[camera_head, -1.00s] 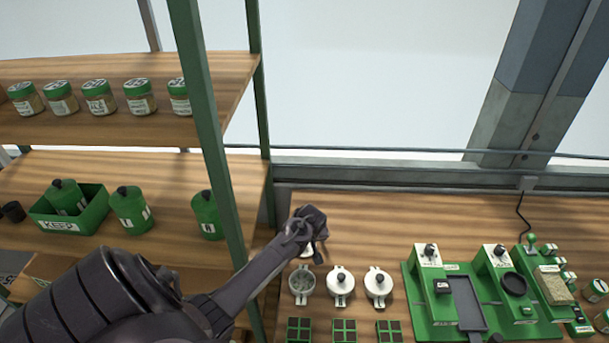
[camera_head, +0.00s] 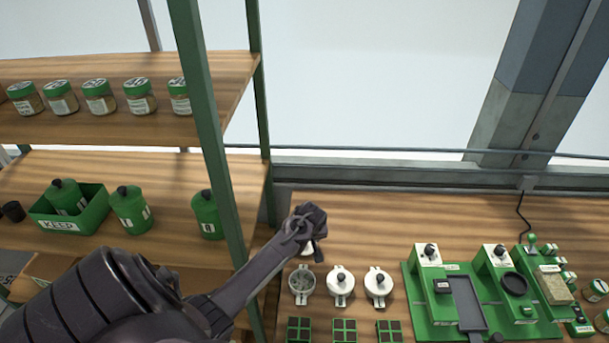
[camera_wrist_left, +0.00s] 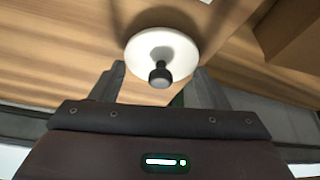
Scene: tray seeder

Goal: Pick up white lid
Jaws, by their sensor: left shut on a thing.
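The white lid (camera_wrist_left: 162,55) is a round disc with a black knob (camera_wrist_left: 160,76), seen between the fingers in the left wrist view. In the head view the lid (camera_head: 306,248) is partly hidden beneath my left gripper (camera_head: 317,250), behind the open pot. My left gripper (camera_wrist_left: 160,84) is shut on the lid by its knob. Whether the lid touches the table is hard to tell. My right gripper is not in view.
An open white pot (camera_head: 301,297) stands just in front, beside two lidded white pots (camera_head: 340,286) (camera_head: 378,287). Black-and-green trays (camera_head: 344,328) lie nearer. A green seeder (camera_head: 417,293) stands right. A green shelf post (camera_head: 215,140) rises left of my gripper.

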